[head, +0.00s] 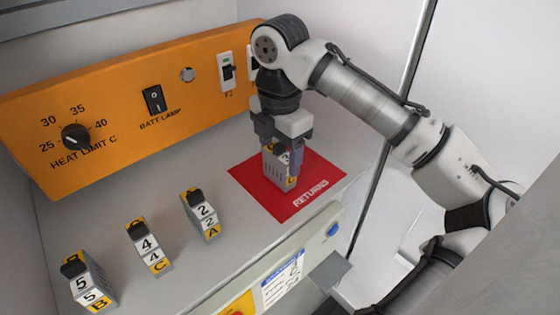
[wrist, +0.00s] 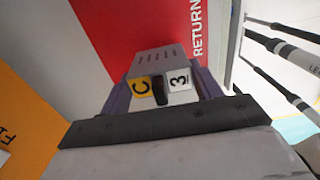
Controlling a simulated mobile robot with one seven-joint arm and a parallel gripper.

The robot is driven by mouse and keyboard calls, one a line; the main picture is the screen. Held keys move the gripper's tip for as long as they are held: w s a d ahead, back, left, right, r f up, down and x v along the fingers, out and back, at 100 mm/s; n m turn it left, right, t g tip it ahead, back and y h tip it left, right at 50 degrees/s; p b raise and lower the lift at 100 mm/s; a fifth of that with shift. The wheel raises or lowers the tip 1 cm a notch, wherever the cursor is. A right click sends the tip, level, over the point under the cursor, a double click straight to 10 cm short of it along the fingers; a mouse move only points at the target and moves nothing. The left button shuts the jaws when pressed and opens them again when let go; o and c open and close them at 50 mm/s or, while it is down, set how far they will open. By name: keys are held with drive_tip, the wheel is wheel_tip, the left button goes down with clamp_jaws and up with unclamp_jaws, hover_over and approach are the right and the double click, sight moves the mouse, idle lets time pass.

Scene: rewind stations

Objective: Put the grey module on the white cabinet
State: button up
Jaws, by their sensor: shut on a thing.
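My gripper (head: 282,142) is shut on a grey module (head: 271,168) with a yellow C label and a white 3 label. The module is upright over the red RETURNS mat (head: 250,185); I cannot tell whether it touches the mat. In the wrist view the module (wrist: 152,62) sits between my two fingers (wrist: 166,88), with its slotted face and labels showing. Which surface is the white cabinet is not clear; a pale piece (head: 420,240) shows at the lower right, partly behind my arm.
Three similar modules stand to the left on the grey counter: 5 B (head: 84,282), 4 C (head: 148,247) and 2 A (head: 202,214). An orange control panel (head: 120,105) stands behind. A grey post (head: 407,75) rises at the counter's right side.

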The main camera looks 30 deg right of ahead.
drive_tip(key=shift+f, duration=0.15)
drive_tip(key=shift+f, duration=0.15)
drive_tip(key=o, duration=1.1)
drive_tip(key=shift+c, duration=0.2)
wheel_tip(320, 180, up, 13)
drive_tip(key=shift+f, duration=0.2)
